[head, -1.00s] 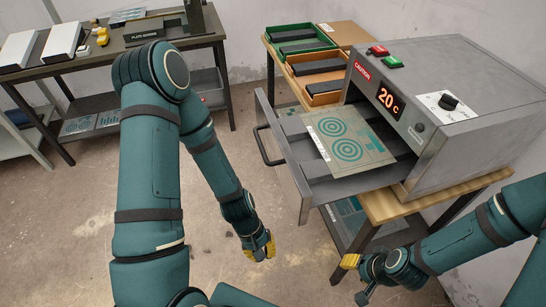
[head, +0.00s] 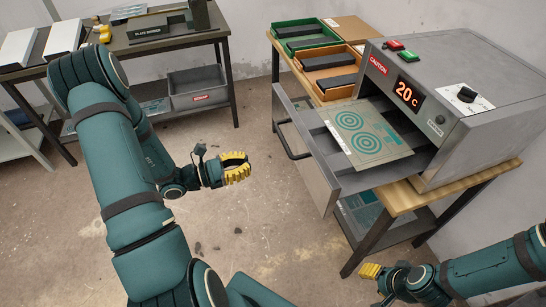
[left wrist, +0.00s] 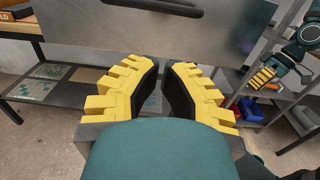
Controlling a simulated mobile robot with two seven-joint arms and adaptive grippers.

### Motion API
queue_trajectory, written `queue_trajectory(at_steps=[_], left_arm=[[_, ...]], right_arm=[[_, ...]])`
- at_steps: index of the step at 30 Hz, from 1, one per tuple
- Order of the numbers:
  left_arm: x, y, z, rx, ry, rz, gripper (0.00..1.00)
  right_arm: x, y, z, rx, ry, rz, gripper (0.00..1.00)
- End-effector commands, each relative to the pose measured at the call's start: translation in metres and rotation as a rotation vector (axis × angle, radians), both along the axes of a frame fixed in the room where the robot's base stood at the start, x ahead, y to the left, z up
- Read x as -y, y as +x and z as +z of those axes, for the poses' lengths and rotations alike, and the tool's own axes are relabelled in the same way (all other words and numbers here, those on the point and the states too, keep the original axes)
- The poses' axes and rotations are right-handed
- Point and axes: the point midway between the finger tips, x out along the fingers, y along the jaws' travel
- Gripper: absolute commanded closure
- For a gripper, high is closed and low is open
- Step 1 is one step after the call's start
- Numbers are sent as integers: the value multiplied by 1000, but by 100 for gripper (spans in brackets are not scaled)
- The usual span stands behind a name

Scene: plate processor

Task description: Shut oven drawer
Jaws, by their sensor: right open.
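The oven (head: 455,95) is a grey box on the right. Its drawer (head: 312,165) is pulled out, with the handle (head: 281,138) on its front panel. A plate with teal ring patterns (head: 365,138) lies in the drawer. My left gripper (head: 243,168) is in front of the drawer, apart from it and empty. In the left wrist view its yellow fingers (left wrist: 162,68) lean together with a narrow gap, below the drawer front panel (left wrist: 150,40). My right gripper (head: 371,271) is open and empty, low near the oven table; it also shows in the left wrist view (left wrist: 262,78).
The oven stands on a wooden-topped table (head: 400,197) with a green bin (head: 303,34) and an orange bin (head: 326,70) behind the drawer. A dark table (head: 160,45) stands at the back left.

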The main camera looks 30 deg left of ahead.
Motion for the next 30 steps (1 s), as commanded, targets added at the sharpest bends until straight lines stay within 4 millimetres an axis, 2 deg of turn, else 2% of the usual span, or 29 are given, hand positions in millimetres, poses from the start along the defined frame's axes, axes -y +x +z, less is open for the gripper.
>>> queue_trajectory(at_steps=[18, 24, 30], left_arm=[[74, 82, -1, -2, 1, -10, 100], [86, 98, 0, -2, 1, -7, 100], [89, 102, 0, -3, 1, -7, 100]], right_arm=[[0, 0, -2, -1, 0, 0, 53], [0, -1, -2, -2, 0, 1, 53], [0, -1, -2, -2, 0, 1, 53]])
